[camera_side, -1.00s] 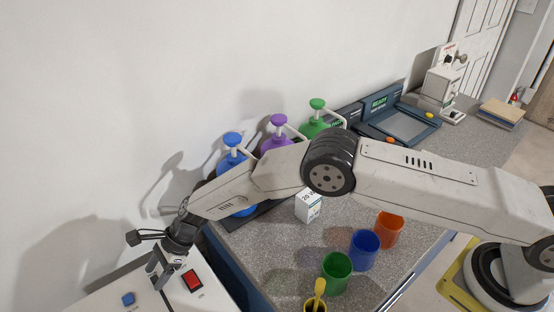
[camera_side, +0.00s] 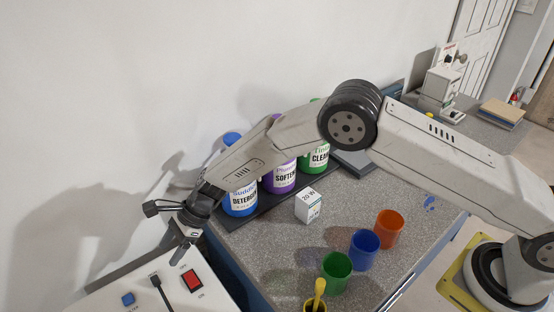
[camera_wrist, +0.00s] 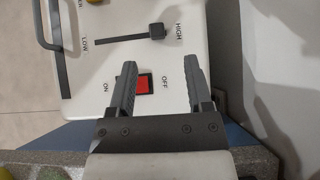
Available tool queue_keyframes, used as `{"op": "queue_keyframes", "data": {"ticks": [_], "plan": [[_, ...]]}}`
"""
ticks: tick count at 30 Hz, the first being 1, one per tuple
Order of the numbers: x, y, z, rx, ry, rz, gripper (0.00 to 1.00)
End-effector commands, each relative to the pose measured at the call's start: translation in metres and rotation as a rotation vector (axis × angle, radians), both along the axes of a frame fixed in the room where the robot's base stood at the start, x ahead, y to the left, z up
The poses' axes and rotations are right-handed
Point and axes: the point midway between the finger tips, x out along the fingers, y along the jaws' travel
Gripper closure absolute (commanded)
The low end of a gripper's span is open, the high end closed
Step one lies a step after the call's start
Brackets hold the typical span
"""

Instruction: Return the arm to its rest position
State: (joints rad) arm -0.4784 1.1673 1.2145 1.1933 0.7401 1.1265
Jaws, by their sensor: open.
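My gripper (camera_side: 182,250) hangs at the left end of my arm, above the white control box, in the side view. In the wrist view my gripper (camera_wrist: 160,82) is open and empty, its two fingers pointing at the box. The white control box (camera_side: 212,290) has a red rocker switch (camera_side: 191,280) marked ON and OFF, a blue button (camera_side: 128,299) and a dark slider lever (camera_side: 155,279). In the wrist view the red switch (camera_wrist: 144,84) lies between the fingers, and the slider knob (camera_wrist: 157,31) sits at the HIGH end. I cannot tell the switch's setting.
Detergent (camera_side: 240,200), softener (camera_side: 280,178) and cleaner bottles (camera_side: 314,158) stand along the wall, partly behind my arm. A white carton (camera_side: 308,205) and green (camera_side: 336,272), blue (camera_side: 363,250) and orange cups (camera_side: 388,229) stand on the counter. A yellow-handled tool (camera_side: 319,290) stands in a front cup.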

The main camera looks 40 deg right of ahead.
Motion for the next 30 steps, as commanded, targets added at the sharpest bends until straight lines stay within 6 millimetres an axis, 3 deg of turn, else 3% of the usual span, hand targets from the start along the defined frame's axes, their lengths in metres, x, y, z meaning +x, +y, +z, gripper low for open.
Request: {"op": "queue_keyframes", "data": {"ticks": [10, 16, 23, 30], "plan": [[-0.001, -0.001, 0.002, -0.003, -0.009, 0.011, 0.35], [-0.007, -0.007, 0.014, -0.031, -0.085, 0.106, 0.35], [-0.027, -0.028, 0.046, -0.109, -0.292, 0.390, 0.35], [-0.060, -0.063, 0.083, -0.196, -0.546, 0.802, 0.35]]}}
